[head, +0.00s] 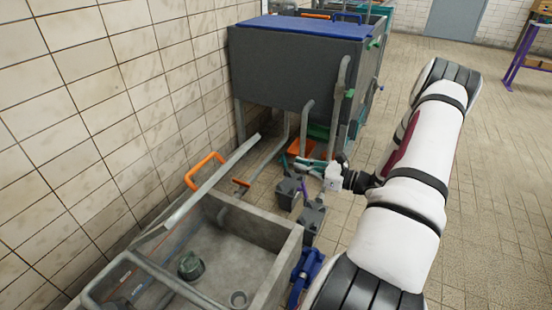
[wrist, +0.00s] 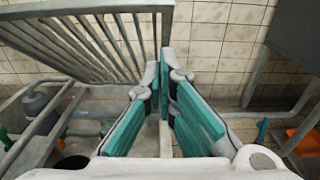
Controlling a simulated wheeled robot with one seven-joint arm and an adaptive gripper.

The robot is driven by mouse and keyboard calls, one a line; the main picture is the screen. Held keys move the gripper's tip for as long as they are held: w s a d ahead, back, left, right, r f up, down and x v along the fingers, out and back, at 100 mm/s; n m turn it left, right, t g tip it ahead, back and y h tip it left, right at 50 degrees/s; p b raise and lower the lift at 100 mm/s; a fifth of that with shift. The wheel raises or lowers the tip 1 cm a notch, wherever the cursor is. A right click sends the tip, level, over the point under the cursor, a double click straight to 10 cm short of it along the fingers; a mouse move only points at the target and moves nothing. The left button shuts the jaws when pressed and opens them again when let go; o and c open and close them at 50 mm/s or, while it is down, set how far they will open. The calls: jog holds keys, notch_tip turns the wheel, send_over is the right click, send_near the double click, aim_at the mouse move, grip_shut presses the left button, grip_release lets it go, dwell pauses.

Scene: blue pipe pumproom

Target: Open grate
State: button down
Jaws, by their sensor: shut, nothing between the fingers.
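The grate (wrist: 95,42) is a grey barred panel at the upper left of the wrist view, tilted up off the basin. In the head view it shows nearly edge-on as a long pale bar (head: 215,182), slanting above the basin's far wall side. An orange handle (head: 204,171) shows beside it. The grey concrete basin (head: 262,232) is uncovered over much of its right part. My gripper (head: 303,163) is to the right of the grate, beyond the basin's far end. Its teal-padded fingers (wrist: 165,62) are shut and empty, with tips near the grate's edge in the wrist view.
Inside the basin are a dark green fitting (head: 190,264) and a round pipe opening (head: 238,298). A blue valve (head: 306,268) sits at its right side. A large grey tank (head: 290,70) with pipes stands behind. The tiled wall (head: 100,100) is close on the left; open floor (head: 490,160) lies right.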

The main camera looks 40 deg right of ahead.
jog(key=r+b+x, duration=0.2)
jog(key=x, duration=1)
jog(key=shift+w+a+r+b, duration=0.15)
jog(key=shift+w+r+b, duration=0.15)
jog(key=shift+r+b, duration=0.1)
jog(key=shift+r, duration=0.1)
jog(key=w+a+r+g+p, duration=0.1)
jog(key=w+a+r+p, duration=0.2)
jog(key=w+r, duration=0.4)
jog(key=w+a+r+g+h+p, duration=0.1)
jog(key=w+a+r+g+p, duration=0.1)
jog(key=w+a+r+p, duration=0.2)
jog(key=w+r+p, duration=0.1)
jog(key=w+r, duration=0.2)
jog(key=w, duration=0.5)
jog(key=shift+g+p, duration=0.3)
jog(key=shift+p, duration=0.1)
jog(key=shift+s, duration=0.1)
